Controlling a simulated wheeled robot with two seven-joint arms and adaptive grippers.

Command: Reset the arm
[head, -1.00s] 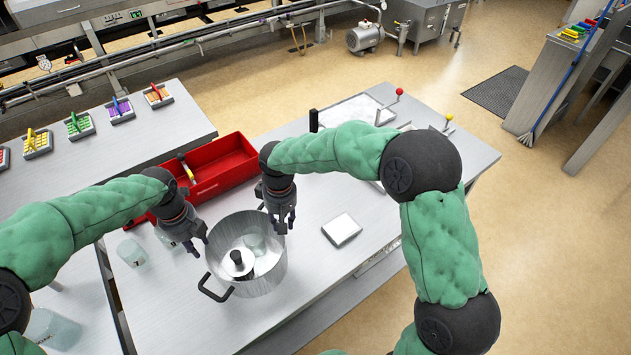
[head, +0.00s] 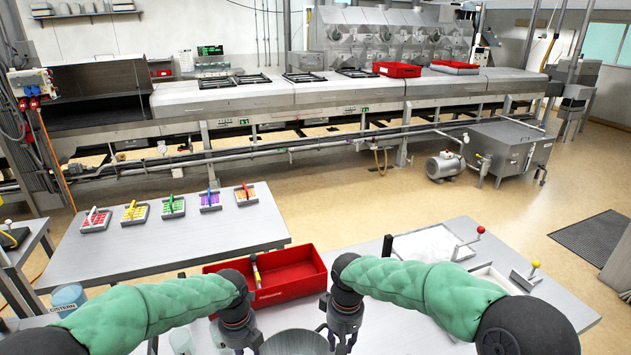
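My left gripper (head: 243,345) hangs at the bottom of the head view, left of the metal pot. Its fingertips are near or past the frame edge, so how far it is open is unclear. My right gripper (head: 339,345) hangs just right of the pot, also with its fingertips at the bottom edge. Both arms wear green padded sleeves and reach in low over the near table. The steel pot (head: 294,343) stands between the grippers, with only its upper part showing. I see no object held in either gripper.
A left table (head: 160,240) carries several coloured-handled trays. White trays with red-knobbed (head: 480,229) and yellow-knobbed (head: 536,264) levers stand at right. Open floor lies beyond.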

